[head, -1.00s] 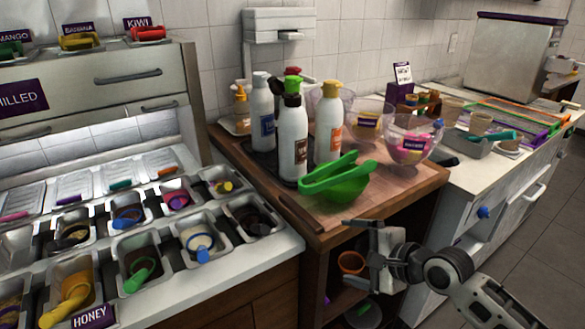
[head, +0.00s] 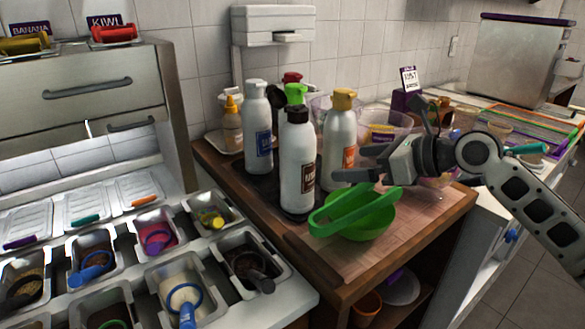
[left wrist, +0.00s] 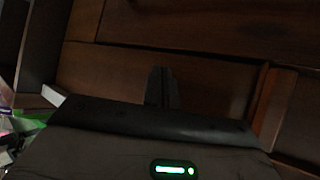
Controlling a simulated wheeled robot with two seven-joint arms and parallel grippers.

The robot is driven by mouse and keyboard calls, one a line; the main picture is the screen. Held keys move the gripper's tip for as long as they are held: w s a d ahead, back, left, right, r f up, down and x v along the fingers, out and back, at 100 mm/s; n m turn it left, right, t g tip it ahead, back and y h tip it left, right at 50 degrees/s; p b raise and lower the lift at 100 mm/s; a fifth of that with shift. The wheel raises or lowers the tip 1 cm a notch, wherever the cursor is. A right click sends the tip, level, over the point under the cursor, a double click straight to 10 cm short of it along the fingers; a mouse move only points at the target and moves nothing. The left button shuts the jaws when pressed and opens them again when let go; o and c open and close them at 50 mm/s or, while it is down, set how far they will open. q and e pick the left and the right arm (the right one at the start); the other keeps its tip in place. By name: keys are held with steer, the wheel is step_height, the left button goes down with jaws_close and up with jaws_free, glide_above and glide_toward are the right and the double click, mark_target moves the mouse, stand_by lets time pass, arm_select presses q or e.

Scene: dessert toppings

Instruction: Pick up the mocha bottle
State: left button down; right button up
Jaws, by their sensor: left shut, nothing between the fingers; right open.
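The mocha bottle (head: 297,165), white with a black cap and a brown label, stands upright at the front of a bottle group on the wooden counter in the head view. Its label text is too small to read surely. My right gripper (head: 385,140) is open and empty, to the right of the bottle and apart from it, in front of the clear bowls. My left gripper is outside the head view. In the left wrist view its fingers (left wrist: 160,86) are shut and empty, before dark brown wood panels.
White bottles with blue (head: 256,130), green and orange labels or caps (head: 339,140) stand close around the mocha bottle. A green bowl with green tongs (head: 362,220) lies just in front right. A topping station (head: 150,240) fills the left.

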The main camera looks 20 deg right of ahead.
mark_target(313, 166)
steer(key=x, duration=0.8)
steer(key=shift+a, duration=0.2)
steer(key=shift+p+x, duration=0.3)
steer(key=shift+x, duration=2.8)
arm_select(q)
steer(key=shift+s+f, duration=0.2)
steer(key=shift+s, duration=0.35)
arm_select(e)
steer(key=shift+r, duration=0.1)
steer(key=c, duration=1)
steer(key=shift+w+r, duration=0.15)
steer(key=shift+r, duration=0.15)
steer(key=shift+c, duration=0.2)
